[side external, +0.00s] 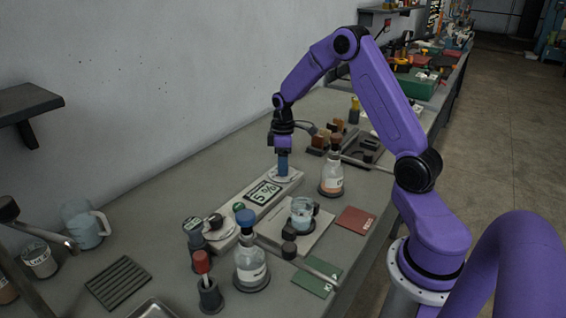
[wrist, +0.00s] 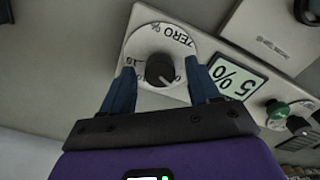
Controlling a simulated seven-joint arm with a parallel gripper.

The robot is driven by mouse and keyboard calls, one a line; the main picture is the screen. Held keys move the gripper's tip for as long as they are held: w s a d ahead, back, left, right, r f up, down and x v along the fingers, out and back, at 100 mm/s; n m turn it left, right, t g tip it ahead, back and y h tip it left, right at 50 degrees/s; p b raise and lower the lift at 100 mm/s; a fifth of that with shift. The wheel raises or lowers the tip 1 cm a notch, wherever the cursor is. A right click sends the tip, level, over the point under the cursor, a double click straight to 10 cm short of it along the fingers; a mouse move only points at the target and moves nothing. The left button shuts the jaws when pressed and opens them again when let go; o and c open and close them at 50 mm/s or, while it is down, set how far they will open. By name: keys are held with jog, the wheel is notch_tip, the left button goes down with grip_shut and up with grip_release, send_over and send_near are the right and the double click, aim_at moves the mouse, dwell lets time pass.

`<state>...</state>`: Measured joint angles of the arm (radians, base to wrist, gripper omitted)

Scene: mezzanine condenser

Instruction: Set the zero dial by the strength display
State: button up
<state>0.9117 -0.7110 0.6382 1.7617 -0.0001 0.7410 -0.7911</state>
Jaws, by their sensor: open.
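The zero dial is a white disc (wrist: 143,45) marked ZERO, with a dark round knob (wrist: 160,70) bearing a pale pointer line. In the side view the dial plate (side external: 291,178) sits at the far end of a long pale panel. My gripper (wrist: 161,72) is open, pointing down over the dial, with a blue finger on each side of the knob and gaps between. In the side view my gripper (side external: 283,168) hides the knob. The strength display (wrist: 237,78) shows dark digits on pale green, apparently 5 %; it also shows in the side view (side external: 263,193).
A green button (side external: 238,207) and a dark knob (side external: 216,220) are farther along the panel. A flask with orange liquid (side external: 332,178) stands close right of my gripper. A beaker (side external: 302,212) and blue-capped flask (side external: 249,262) stand nearer.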

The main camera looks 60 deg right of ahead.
jog(key=shift+c, duration=0.2)
jog(key=c, duration=1)
jog(key=shift+m, duration=0.4)
jog(key=m, duration=0.3)
jog(key=shift+m, duration=2.5)
jog(key=o, duration=1)
